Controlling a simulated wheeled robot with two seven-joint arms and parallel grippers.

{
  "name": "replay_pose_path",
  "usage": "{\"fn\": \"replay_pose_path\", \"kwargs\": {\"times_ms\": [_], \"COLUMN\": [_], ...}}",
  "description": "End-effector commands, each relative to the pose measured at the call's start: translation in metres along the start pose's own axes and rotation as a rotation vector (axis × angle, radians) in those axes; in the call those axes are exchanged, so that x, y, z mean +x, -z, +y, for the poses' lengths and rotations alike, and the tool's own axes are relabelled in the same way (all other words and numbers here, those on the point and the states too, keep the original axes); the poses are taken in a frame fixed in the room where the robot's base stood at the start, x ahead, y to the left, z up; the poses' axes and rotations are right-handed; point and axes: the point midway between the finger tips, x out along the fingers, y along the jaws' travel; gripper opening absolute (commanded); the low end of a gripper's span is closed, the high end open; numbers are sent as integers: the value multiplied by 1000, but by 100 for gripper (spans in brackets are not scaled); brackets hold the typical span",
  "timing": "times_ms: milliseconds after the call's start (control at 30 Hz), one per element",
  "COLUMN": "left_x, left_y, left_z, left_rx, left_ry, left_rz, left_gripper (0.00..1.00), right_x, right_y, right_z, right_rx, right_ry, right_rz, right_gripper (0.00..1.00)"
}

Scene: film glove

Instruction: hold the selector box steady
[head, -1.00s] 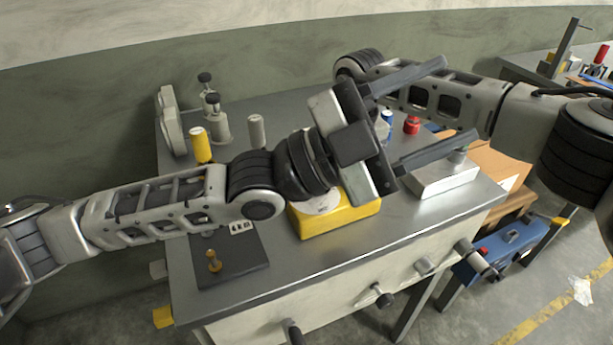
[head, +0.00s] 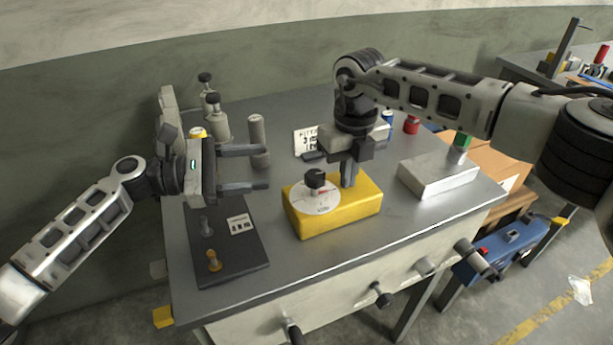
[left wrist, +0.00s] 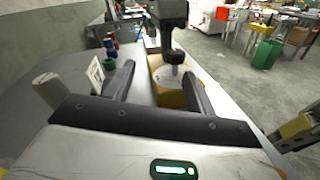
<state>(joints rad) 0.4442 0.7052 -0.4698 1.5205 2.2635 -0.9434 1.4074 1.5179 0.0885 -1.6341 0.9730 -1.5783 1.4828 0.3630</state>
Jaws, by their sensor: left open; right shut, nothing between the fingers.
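The selector box is a yellow block (head: 345,218) with a white dial and a black knob (head: 316,178), on the grey bench top. It also shows in the left wrist view (left wrist: 166,97), partly behind a finger. My left gripper (head: 268,168) is open and empty, left of the box and apart from it, its fingers pointing right. My right gripper (head: 348,182) points down at the box's rear top, beside the knob. Its fingers are shut with nothing between them. I cannot tell whether the fingertips touch the box.
A silver block (head: 438,176) with a green-topped part stands right of the box. A dark plate (head: 230,262) with pegs lies at left. Grey cylinders (head: 258,135) and a white printed card (head: 305,141) stand behind. Bench top in front of the box is clear.

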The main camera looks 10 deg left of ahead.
Motion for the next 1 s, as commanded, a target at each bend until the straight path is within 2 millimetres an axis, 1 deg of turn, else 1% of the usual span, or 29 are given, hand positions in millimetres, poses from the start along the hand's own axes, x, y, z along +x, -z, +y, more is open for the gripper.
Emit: {"fn": "replay_pose_path", "kwargs": {"times_ms": [33,100,200,267,367,467,700,800,900,1000], "left_x": [-8,-17,-23,-21,-10,8,57,73,84,92], "left_y": [7,11,13,13,13,10,8,7,6,6], "left_z": [-7,-14,-20,-21,-23,-24,-28,-29,-30,-31], "left_rx": [-95,-195,-274,-293,-300,-297,-294,-295,-295,-294], "left_ry": [23,52,78,84,89,90,88,87,87,87], "left_rz": [-15,-34,-50,-54,-57,-57,-56,-55,-54,-53], "left_gripper": [55,55,55,55,55,55,55,55,55,55], "right_x": [7,6,7,7,7,7,7,7,7,7], "right_y": [2,2,2,2,2,2,2,2,2,2], "right_z": [0,0,0,0,0,0,0,0,0,0], "right_rx": [0,0,0,0,0,0,0,0,0,0], "right_ry": [2,2,1,1,1,1,1,1,1,1], "right_rz": [10,10,10,10,10,10,10,10,10,10], "right_gripper": [0,0,0,0,0,0,0,0,0,0]}}
